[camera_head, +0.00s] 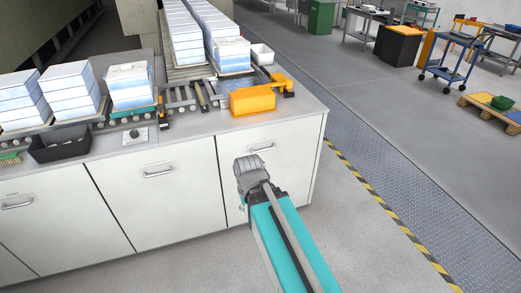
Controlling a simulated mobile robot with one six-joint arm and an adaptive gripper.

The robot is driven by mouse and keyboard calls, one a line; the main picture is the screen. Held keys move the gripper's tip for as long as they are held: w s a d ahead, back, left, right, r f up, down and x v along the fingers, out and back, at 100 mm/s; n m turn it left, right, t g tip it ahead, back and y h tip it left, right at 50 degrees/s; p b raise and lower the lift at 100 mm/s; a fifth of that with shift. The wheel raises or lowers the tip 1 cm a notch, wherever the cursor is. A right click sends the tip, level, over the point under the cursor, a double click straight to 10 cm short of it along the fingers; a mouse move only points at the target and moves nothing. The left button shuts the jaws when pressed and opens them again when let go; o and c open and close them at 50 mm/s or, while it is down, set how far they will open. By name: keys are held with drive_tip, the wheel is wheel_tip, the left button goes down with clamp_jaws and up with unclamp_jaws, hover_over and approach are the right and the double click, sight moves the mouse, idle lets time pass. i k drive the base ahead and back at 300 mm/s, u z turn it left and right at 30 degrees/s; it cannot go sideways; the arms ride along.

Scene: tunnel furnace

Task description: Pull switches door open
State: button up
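White cabinet doors line the front of the counter, and all look shut. The right door (283,160) has a bar handle (262,149) near its top. The middle door (155,205) has a similar handle (158,174), and the left door (40,225) has one (17,204). Door labels are too small to read, so I cannot tell which is the switches door. My teal arm reaches up from the bottom, its grey end in front of the right door, below that handle. My gripper's fingers are hidden or too small to make out; contact with the door cannot be told.
On the counter are stacked white-blue blocks (70,92), a black bin (60,143), roller conveyors and an orange box (252,101). Floor right of the cabinet is clear up to a yellow-black stripe (385,205). A blue cart (450,65) stands farther right.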

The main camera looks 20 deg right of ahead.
sight(288, 149)
drive_tip(key=i, duration=0.85)
